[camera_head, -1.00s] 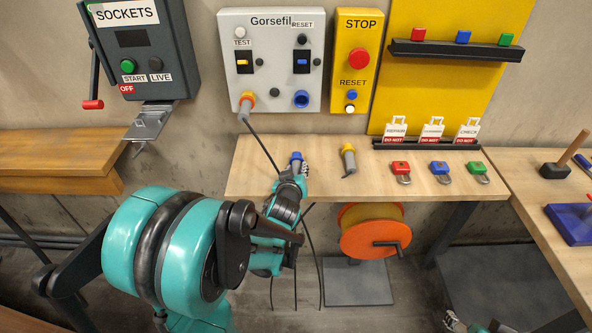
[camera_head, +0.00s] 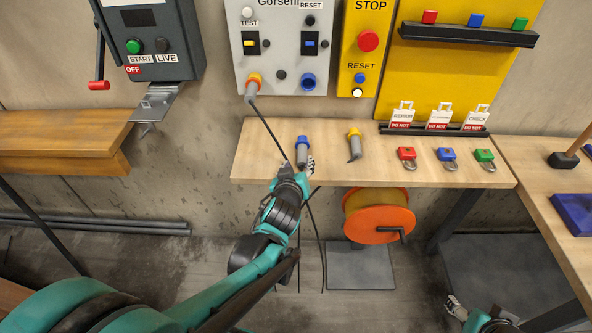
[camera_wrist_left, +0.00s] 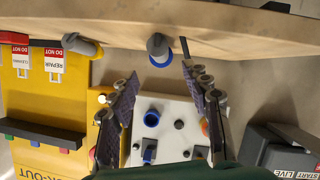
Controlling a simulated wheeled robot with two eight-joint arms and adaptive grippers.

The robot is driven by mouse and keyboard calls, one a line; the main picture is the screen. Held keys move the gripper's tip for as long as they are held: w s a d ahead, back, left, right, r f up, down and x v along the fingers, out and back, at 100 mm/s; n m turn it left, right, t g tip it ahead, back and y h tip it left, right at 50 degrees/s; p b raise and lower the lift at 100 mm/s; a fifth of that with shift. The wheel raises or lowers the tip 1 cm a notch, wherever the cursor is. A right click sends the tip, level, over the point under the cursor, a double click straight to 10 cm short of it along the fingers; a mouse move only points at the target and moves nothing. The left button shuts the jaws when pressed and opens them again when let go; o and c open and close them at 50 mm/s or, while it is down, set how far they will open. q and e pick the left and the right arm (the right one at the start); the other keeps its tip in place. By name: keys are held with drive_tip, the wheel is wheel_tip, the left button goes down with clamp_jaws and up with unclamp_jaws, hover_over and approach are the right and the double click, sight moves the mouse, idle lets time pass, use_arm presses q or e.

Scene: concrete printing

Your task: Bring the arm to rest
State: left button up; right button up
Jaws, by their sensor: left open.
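My left gripper (camera_head: 303,167) is at the front edge of the wooden bench, just in front of a grey plug with a blue collar (camera_head: 302,145). In the left wrist view the fingers (camera_wrist_left: 161,75) are spread apart with nothing between them. The blue-collared plug (camera_wrist_left: 158,50) stands beyond the fingertips there, apart from them as far as I can see. My left arm reaches in from the lower left. My right gripper (camera_head: 455,307) shows small at the lower right; its finger state is unclear.
A grey plug with a yellow collar (camera_head: 354,144) and red, blue and green padlocks (camera_head: 447,157) lie on the bench (camera_head: 260,165). A cable hangs from the grey panel (camera_head: 270,75) past my left gripper. An orange reel (camera_head: 380,222) is below the bench.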

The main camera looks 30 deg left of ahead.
use_arm(q)
drive_tip(key=shift+v, duration=1.7)
drive_tip(key=s+d+f+m+g+h, duration=0.4)
drive_tip(key=s+d+m, duration=0.4)
drive_tip(key=d, duration=0.5)
drive_tip(key=shift+s+d+f+m+g+h, duration=0.15)
drive_tip(key=shift+s+d+m+g+h, duration=0.25)
drive_tip(key=shift+s+g+h, duration=0.55)
drive_tip(key=shift+s, duration=0.1)
